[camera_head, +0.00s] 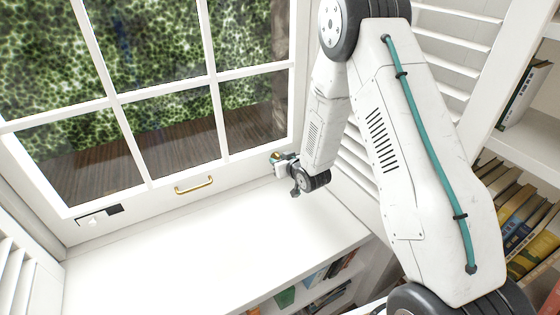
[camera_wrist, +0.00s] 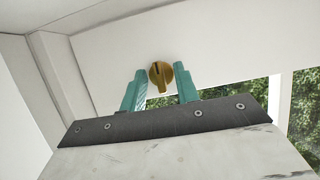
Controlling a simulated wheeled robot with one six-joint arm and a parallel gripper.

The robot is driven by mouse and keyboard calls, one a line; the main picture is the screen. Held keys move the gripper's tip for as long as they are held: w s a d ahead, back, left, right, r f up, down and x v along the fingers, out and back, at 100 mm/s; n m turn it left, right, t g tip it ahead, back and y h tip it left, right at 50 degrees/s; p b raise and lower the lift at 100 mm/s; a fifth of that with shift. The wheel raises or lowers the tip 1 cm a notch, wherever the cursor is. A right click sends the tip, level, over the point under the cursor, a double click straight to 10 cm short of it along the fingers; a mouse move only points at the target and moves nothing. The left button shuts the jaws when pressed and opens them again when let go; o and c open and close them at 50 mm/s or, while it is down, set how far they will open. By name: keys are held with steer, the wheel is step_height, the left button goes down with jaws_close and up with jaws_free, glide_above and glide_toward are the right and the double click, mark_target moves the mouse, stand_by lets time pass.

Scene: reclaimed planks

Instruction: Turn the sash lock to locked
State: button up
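The sash lock (camera_wrist: 160,75) is a small round brass knob with a raised ridge, mounted on the white window frame. In the wrist view the ridge looks close to upright, tilted slightly. My gripper (camera_wrist: 160,68) has its two teal fingers spread, one on each side of the knob. A gap shows between each finger and the knob, so it is not gripped. In the head view my gripper (camera_head: 284,160) is at the lower right of the window, against the bottom rail, and mostly hides the knob.
A brass pull handle (camera_head: 194,184) is on the window's bottom rail. A black plate with a white piece (camera_head: 95,217) is at the rail's left end. The white sill (camera_head: 190,245) below is clear. White shutters (camera_head: 362,165) and bookshelves (camera_head: 525,215) stand to the right.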

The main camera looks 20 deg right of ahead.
steer(key=v, duration=0.8)
steer(key=shift+w, duration=0.1)
steer(key=s+f+g, duration=0.1)
steer(key=f, duration=0.1)
steer(key=s+d+f+g+h, duration=0.1)
steer(key=s+f+g, duration=0.2)
steer(key=s+f, duration=0.1)
steer(key=shift+d+f+g, duration=0.15)
steer(key=shift+d+g, duration=0.15)
steer(key=s+g, duration=0.1)
steer(key=s+d+r+g+h, duration=0.1)
steer(key=s, duration=0.1)
steer(key=s+g, duration=0.1)
steer(key=shift+s+d+r+m+h, duration=0.25)
steer(key=shift+s+m+h, duration=0.05)
steer(key=shift+s+m, duration=0.1)
steer(key=s+a+r+m+g, duration=0.1)
steer(key=s+r+g, duration=0.3)
steer(key=s+r, duration=2.4)
step_height(320, 180, up, 5)
steer(key=shift+s+a+f, duration=0.25)
steer(key=shift+a, duration=0.3)
